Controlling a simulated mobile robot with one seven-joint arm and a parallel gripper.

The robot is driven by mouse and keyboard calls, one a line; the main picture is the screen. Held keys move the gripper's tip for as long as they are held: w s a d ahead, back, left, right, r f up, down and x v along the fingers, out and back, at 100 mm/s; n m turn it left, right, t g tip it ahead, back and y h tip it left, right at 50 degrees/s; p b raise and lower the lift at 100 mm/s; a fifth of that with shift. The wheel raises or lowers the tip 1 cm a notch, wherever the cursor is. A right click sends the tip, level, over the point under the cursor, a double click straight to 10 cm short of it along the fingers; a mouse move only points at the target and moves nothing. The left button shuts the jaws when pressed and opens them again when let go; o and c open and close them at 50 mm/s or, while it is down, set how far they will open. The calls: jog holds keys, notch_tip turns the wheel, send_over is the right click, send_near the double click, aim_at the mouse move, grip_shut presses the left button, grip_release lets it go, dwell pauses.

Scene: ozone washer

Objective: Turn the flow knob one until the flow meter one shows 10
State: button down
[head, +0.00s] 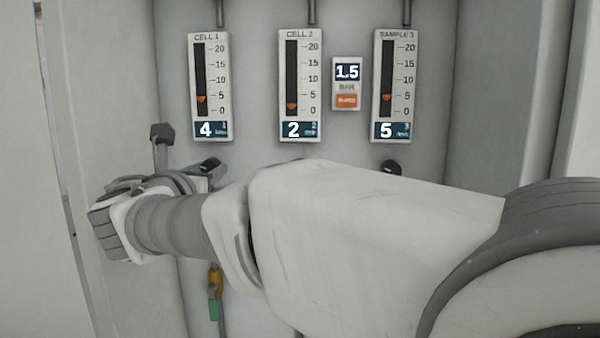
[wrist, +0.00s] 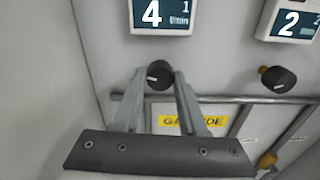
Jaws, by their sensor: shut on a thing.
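Flow meter one (head: 209,86), marked CELL 1, is at the upper left of the panel and reads 4, with its orange marker low on the scale. Its display also shows at the top of the wrist view (wrist: 162,14). Flow knob one (head: 209,164) is the black knob below it. In the wrist view the knob (wrist: 158,76) has a white pointer line on its face. My gripper (wrist: 159,80) is shut on the knob, with one finger on each side. In the head view my arm covers much of the area below the meters.
The CELL 2 meter (head: 300,86) reads 2 and the SAMPLE 3 meter (head: 396,86) reads 5. A small display (head: 347,72) shows 1.5 above an orange button. A second black knob (wrist: 278,78) is to the right. A pipe (wrist: 230,99) runs just below the knobs.

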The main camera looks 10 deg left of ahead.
jog(key=m+b, duration=1.1)
jog(key=shift+f+b, duration=0.15)
jog(key=shift+b, duration=0.25)
jog(key=m+b, duration=0.2)
jog(key=m, duration=0.1)
jog(key=m+b, duration=0.1)
jog(key=m, duration=0.1)
jog(key=shift+r, duration=0.25)
jog(key=shift+c, duration=2.3)
grip_release()
jog(key=shift+s, duration=0.1)
